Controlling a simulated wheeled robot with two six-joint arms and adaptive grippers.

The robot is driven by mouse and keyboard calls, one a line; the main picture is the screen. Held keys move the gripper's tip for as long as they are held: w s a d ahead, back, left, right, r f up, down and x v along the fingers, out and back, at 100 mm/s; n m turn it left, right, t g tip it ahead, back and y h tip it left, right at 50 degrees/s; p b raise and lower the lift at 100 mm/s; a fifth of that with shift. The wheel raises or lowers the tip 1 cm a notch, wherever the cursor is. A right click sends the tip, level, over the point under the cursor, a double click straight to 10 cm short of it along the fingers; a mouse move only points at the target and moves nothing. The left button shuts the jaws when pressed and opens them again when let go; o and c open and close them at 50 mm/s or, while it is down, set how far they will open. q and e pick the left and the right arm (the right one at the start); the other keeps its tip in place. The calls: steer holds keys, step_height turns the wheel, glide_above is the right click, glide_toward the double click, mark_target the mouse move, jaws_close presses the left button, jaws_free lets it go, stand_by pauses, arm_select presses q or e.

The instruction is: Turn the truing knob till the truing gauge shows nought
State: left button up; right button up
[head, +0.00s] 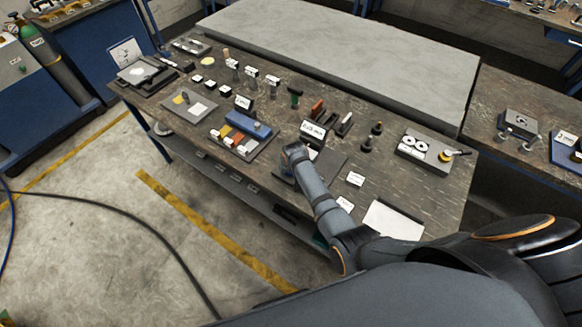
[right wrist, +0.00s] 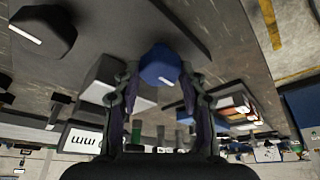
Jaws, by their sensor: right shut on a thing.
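The truing knob appears to be the blue faceted knob with a white mark (right wrist: 158,66) in the right wrist view. My right gripper (right wrist: 158,80) is shut on it, one finger on each side. In the head view my right arm covers most of the knob and gripper. What looks like the truing gauge is a dark box with a white display (head: 313,130) just behind the gripper. Its reading is too small to make out; the right wrist view shows part of it with "mm" (right wrist: 82,140), upside down. My left gripper is not in view.
A black knob with a white mark (right wrist: 42,30) stands beside the blue one. A tray of coloured blocks (head: 262,150) lies left of my gripper. A plate with two white dials and a yellow part (head: 412,158) sits to the right. A white sheet (head: 392,220) lies at front right.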

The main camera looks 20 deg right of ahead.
steer(key=shift+m, duration=0.3)
stand_by(0.4)
steer(key=o, duration=1.1)
steer(key=shift+o, duration=0.2)
steer(key=shift+r, duration=0.1)
step_height(320, 180, up, 10)
steer(key=shift+a, duration=0.1)
